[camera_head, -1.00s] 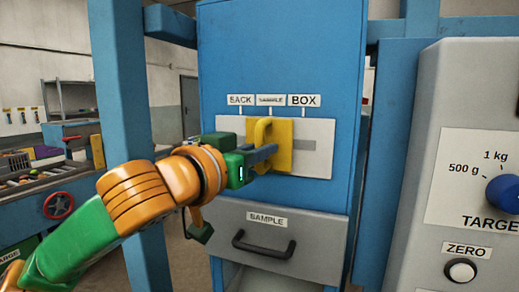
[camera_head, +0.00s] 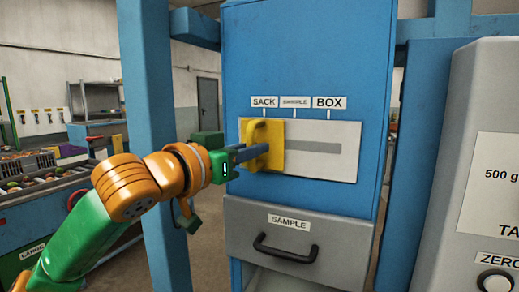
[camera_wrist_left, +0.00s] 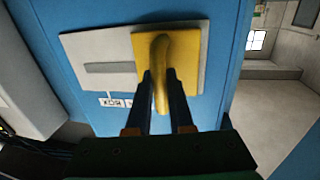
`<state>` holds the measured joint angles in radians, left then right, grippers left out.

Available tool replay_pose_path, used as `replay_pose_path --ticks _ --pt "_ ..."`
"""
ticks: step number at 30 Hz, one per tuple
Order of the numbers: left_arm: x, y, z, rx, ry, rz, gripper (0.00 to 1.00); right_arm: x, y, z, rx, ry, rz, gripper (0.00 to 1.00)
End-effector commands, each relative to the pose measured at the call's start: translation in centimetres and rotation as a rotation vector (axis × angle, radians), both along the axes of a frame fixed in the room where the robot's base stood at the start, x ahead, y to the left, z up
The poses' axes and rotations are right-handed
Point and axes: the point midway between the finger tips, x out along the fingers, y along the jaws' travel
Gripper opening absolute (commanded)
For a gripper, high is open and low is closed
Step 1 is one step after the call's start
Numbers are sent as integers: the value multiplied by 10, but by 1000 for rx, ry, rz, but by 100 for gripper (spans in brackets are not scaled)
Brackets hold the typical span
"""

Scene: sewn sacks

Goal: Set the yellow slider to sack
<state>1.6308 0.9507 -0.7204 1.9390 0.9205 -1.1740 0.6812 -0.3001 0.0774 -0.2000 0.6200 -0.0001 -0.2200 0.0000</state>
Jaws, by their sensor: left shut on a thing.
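The yellow slider (camera_head: 274,146) is a square plate with an upright loop handle. It sits at the left end of the light plate (camera_head: 330,165) on the blue cabinet, below the SACK label (camera_head: 264,102). The grey slot shows to its right, under the SAMPLE (camera_head: 295,102) and BOX (camera_head: 329,102) labels. My left gripper (camera_head: 258,152) comes in from the left and is shut on the slider's handle. In the left wrist view the slider (camera_wrist_left: 185,60) shows with the two fingers on either side of its handle. My right gripper is not in view.
Below is a grey SAMPLE drawer (camera_head: 285,230) with a black handle (camera_head: 286,250). A blue post (camera_head: 148,120) stands left of the cabinet, behind my arm. A grey panel with a ZERO button (camera_head: 495,281) stands at the right. A conveyor with crates (camera_head: 30,185) is at the far left.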

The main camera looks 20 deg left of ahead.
Motion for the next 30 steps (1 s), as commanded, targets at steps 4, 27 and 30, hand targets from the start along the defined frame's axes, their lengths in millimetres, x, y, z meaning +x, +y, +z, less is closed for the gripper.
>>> replay_pose_path --ticks 4,27,30 --pt "-1 1 5 -2 -13 1 30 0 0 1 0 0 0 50" --pt "-68 18 0 -3 -9 0 50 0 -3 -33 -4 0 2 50" --pt "-71 19 2 -3 -9 0 50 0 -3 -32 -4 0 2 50"
